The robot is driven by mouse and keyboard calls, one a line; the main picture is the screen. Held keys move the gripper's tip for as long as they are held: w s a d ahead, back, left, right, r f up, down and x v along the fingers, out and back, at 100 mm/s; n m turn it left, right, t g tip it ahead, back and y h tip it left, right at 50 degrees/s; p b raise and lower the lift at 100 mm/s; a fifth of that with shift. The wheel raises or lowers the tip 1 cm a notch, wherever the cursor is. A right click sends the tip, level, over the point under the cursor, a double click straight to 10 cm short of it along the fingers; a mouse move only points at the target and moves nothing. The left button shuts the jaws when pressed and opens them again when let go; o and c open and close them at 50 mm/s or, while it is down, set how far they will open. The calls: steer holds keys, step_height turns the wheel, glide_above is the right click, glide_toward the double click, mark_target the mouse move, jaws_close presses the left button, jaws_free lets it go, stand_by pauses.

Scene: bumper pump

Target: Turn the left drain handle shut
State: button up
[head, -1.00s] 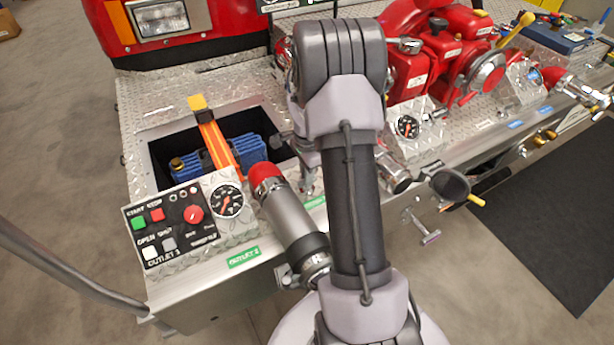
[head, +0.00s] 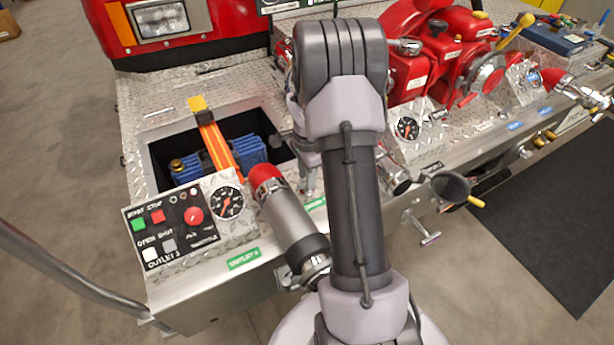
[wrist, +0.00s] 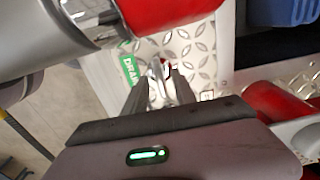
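In the wrist view, a small metal drain handle with a bit of red (wrist: 167,70) shows at the fingertips, beside a green DRAIN label (wrist: 130,71). My gripper (wrist: 160,78) points down at it, with one dark finger on each side of a bright metal part. The fingers stand apart, but I cannot tell whether they touch the handle.
A steel nozzle with a red tip (head: 283,205) lies close left of my arm. The control panel (head: 170,228) and the open well (head: 215,150) are farther left. The red pump (head: 440,60) and a dark funnel (head: 450,186) are on the right.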

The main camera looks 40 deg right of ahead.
step_height(320, 180, up, 17)
steer(key=p, duration=0.5)
steer(key=shift+p, duration=0.4)
steer(key=shift+f, duration=0.15)
